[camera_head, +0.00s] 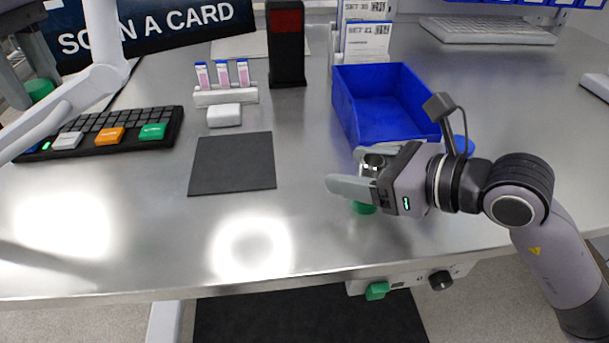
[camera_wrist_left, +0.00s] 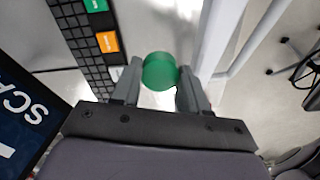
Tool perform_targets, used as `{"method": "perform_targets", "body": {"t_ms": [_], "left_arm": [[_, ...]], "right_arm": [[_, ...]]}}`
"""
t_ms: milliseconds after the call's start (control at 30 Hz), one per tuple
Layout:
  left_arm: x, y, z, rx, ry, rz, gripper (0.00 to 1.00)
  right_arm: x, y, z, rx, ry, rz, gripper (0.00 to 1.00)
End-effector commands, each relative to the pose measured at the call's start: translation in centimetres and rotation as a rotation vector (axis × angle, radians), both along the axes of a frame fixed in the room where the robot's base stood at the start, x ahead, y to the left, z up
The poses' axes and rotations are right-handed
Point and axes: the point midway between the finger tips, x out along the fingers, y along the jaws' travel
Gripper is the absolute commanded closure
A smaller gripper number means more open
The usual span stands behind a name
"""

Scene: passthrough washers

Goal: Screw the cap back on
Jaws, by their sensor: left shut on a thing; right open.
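A green round cap (camera_wrist_left: 160,71) sits between the fingers of my left gripper (camera_wrist_left: 159,78), which is shut on it. In the head view the cap (camera_head: 40,89) shows at the far left, held beyond the keypad. My right gripper (camera_head: 362,174) is open over the front right of the table. An open-topped container (camera_head: 373,161) with a round grey mouth shows between its fingers. Green shows below the fingers, at the container's lower part (camera_head: 363,208). The fingers hide much of the container, and I cannot tell whether they touch it.
A blue bin (camera_head: 385,105) stands behind my right gripper. A dark mat (camera_head: 232,163), a small white block (camera_head: 224,115), a rack of tubes (camera_head: 226,95) and a dark post (camera_head: 286,45) stand mid-table. A black keypad (camera_head: 110,135) lies at left. The front centre is clear.

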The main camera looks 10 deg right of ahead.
Motion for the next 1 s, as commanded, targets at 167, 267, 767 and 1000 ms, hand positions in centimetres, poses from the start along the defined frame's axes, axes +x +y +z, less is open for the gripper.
{"method": "perform_targets", "body": {"t_ms": [167, 267, 767, 1000], "left_arm": [[0.0, 0.0, 0.0, 0.000, 0.000, 0.000, 0.84], [0.0, 0.0, 0.0, 0.000, 0.000, 0.000, 0.84], [0.0, 0.0, 0.1, 0.000, 0.000, 0.000, 0.84], [0.0, 0.0, 0.6, 0.000, 0.000, 0.000, 0.84]], "right_arm": [[0.0, 0.0, 0.0, 0.000, 0.000, 0.000, 0.38], [0.0, 0.0, 0.0, 0.000, 0.000, 0.000, 0.70], [0.0, 0.0, 0.7, 0.001, -0.002, 0.000, 0.98], [0.0, 0.0, 3.6, 0.001, -0.008, 0.001, 0.98]]}}
